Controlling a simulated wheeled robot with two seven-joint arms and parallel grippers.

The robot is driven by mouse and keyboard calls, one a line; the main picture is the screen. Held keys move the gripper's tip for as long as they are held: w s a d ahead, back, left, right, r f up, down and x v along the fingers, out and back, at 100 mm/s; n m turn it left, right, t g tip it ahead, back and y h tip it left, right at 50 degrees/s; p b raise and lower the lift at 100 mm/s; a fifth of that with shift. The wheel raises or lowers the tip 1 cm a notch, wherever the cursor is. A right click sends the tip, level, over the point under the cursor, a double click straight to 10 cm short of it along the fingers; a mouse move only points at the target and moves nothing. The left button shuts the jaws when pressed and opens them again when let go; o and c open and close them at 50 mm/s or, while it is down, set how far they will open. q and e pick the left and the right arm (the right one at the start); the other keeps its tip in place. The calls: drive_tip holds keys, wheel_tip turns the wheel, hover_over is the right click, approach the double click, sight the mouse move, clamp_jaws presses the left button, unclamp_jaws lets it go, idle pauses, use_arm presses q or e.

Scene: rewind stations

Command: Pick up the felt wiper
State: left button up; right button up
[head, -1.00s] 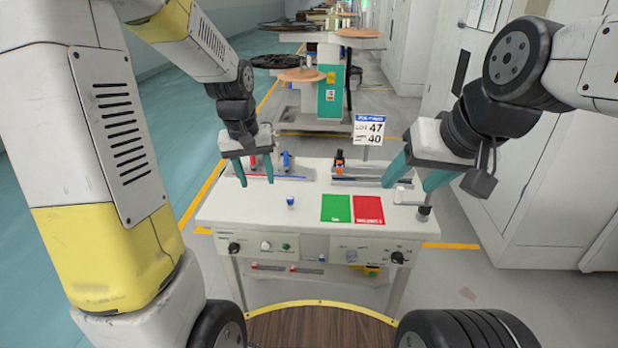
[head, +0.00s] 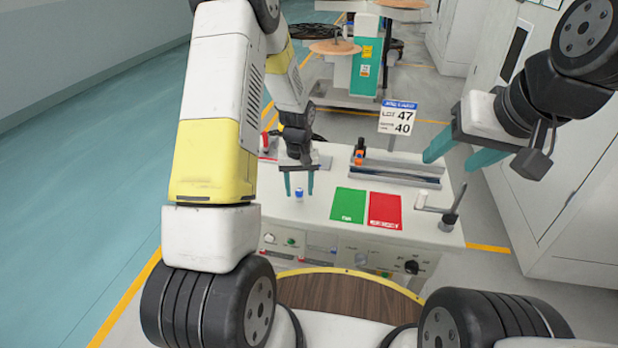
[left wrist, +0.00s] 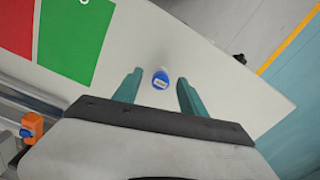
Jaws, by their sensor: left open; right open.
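A small upright blue-and-white piece (head: 299,195), which I take to be the felt wiper, stands on the white bench top (head: 318,209) left of the green mat. It also shows in the left wrist view (left wrist: 160,79), between the fingertips, with clear gaps on both sides. My left gripper (head: 299,184) is open, pointing down at it, a finger on either side. Whether the fingers touch the bench, I cannot tell. My right gripper (head: 451,159) is open and empty above the bench's right side.
A green mat (head: 348,204) and a red mat (head: 385,210) lie side by side on the bench. A dark post (head: 450,215) stands at the right edge.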

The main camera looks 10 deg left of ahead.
use_arm(q)
wheel_tip(320, 180, down, 2)
clamp_jaws()
idle(0.3)
drive_tip(key=shift+r, duration=0.5)
drive_tip(key=r, duration=0.2)
drive_tip(key=shift+s+r, duration=0.35)
drive_tip(key=shift+r, duration=0.05)
drive_tip(key=s+r, duration=0.1)
drive_tip(key=s, duration=1.4)
drive_tip(key=shift+s, duration=0.2)
